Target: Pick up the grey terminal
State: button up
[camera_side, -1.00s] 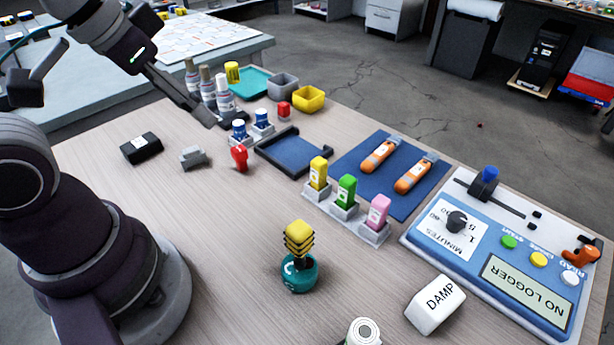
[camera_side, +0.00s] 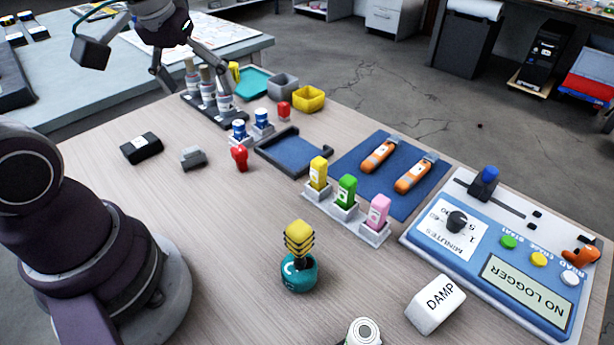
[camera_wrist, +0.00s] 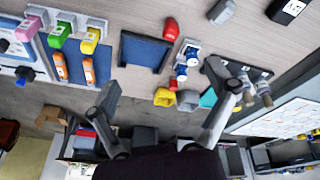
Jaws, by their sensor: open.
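The grey terminal (camera_side: 193,157) is a small stepped block standing alone on the wooden table, between a black block and a red piece.
A black block (camera_side: 141,148) stands left of the terminal and a red piece (camera_side: 240,157) stands right. A bottle rack (camera_side: 215,110), blue-capped bottles (camera_side: 239,130) and a blue tray (camera_side: 292,152) lie behind and to the right. The table in front of the terminal is clear.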

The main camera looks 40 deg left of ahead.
jog(key=w+a+f+n+g, duration=0.1)
jog(key=a+f+n+g, duration=0.1)
jog(key=a+f+n, duration=0.4)
jog(key=n+g, duration=0.1)
jog(key=n, duration=0.2)
send_over(190, 150)
notch_tip(190, 150, down, 3)
jog(key=shift+f+h, duration=0.1)
jog(key=shift+h, duration=0.3)
notch_tip(190, 150, down, 10)
jog(key=shift+f, duration=0.15)
jog(key=c, duration=1)
